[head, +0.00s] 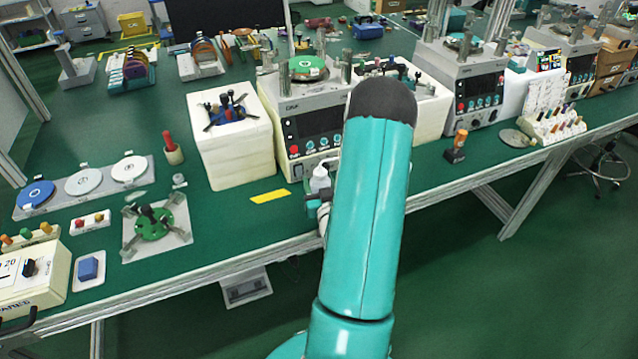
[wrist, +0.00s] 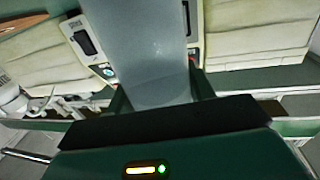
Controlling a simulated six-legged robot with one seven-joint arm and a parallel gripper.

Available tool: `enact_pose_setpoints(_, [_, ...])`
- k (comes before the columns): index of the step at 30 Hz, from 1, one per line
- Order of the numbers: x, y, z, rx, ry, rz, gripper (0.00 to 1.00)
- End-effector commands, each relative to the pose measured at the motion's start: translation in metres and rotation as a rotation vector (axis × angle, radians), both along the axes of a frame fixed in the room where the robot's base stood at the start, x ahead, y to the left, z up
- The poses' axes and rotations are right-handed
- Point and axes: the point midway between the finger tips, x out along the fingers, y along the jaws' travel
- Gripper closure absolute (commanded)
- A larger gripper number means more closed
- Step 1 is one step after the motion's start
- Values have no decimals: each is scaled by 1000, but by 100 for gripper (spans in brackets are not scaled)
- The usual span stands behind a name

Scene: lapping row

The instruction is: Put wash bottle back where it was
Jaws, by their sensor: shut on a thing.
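The wash bottle (head: 320,179) shows in the head view as a small pale top just left of my arm, near the front edge of the green bench. My arm hides much of it. My gripper (head: 318,200) is at the bottle, partly hidden behind my arm. In the wrist view, my gripper (wrist: 160,92) has its dark green fingers on both sides of a greyish, translucent body, which I take to be the wash bottle (wrist: 150,55). It is shut on this body. I cannot tell whether the bottle's base touches the bench.
A lapping machine (head: 308,118) stands behind the bottle. A white foam block (head: 235,155) with a dark fixture is to its left. A yellow strip (head: 270,196) lies on the bench (head: 225,215) near the front edge, with bare green surface around it.

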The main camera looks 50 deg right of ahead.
Motion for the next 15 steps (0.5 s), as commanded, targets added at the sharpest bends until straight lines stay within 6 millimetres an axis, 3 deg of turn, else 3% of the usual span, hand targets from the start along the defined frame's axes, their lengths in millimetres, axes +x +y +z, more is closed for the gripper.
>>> enact_pose_setpoints(7, [1, 0, -4, -1, -1, 1, 79])
enact_pose_setpoints(8, [0, 0, -3, 1, -1, 1, 41])
enact_pose_setpoints(9, [0, 0, -3, 1, -1, 1, 33])
enact_pose_setpoints(11, [0, 0, -3, 1, -1, 1, 25])
enact_pose_setpoints(15, [0, 0, -3, 1, -1, 0, 25])
